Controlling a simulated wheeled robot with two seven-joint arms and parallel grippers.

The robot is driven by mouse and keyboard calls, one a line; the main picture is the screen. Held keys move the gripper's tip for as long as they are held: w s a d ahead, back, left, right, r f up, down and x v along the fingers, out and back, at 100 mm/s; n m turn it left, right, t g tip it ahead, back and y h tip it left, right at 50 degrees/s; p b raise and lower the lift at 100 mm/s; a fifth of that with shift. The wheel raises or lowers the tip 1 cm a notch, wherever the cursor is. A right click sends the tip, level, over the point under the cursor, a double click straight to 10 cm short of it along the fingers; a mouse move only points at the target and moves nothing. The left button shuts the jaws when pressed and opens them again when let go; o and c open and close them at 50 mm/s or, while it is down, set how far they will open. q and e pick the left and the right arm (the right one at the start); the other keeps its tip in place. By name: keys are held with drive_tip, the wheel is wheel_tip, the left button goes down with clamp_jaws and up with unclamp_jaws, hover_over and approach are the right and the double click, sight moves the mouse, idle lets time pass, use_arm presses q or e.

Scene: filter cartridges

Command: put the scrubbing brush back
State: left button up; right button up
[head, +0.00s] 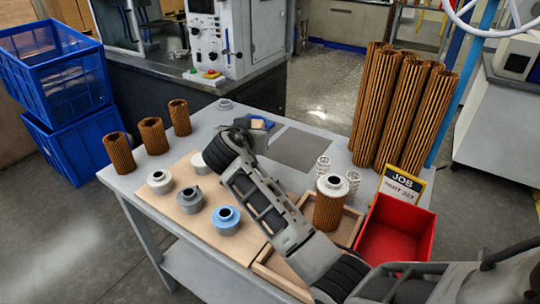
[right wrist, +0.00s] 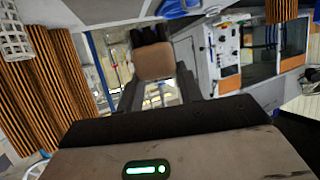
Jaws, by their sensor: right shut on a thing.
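The scrubbing brush (right wrist: 154,62) is between the fingers of my right gripper (right wrist: 157,85) in the right wrist view. It has a tan block and dark bristles, and the gripper is shut on it. In the head view my right arm reaches across the table from the lower right, and the right gripper (head: 258,129) is at the table's far side. A small tan part of the brush (head: 257,124) shows there, beside a blue thing (head: 269,121) on the table. The arm hides much of this spot. My left gripper is not in view.
A dark grey mat (head: 300,150) lies bare right of the gripper. A tan board (head: 186,220) holds end caps; brown filters (head: 152,135) stand at left. A wooden tray (head: 347,226), a red bin (head: 395,235), a job sign (head: 402,186) and tall filters (head: 398,110) are at right.

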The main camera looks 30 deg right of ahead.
drive_tip(key=d+f, duration=0.1)
drive_tip(key=f, duration=0.2)
drive_tip(key=s+d+f, duration=0.1)
drive_tip(key=d+f, duration=0.1)
drive_tip(key=f, duration=0.1)
drive_tip(key=d+f, duration=0.1)
drive_tip(key=f, duration=0.2)
drive_tip(key=shift+s+d+p, duration=0.2)
drive_tip(key=shift+d+p, duration=0.2)
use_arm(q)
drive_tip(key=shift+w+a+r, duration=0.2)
use_arm(e)
drive_tip(key=shift+f+b, duration=0.3)
drive_tip(key=shift+b, duration=0.1)
drive_tip(key=shift+f+b, duration=0.3)
drive_tip(key=o, duration=1.1)
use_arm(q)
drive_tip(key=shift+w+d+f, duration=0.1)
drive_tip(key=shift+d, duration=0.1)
use_arm(e)
drive_tip(key=shift+r, duration=0.15)
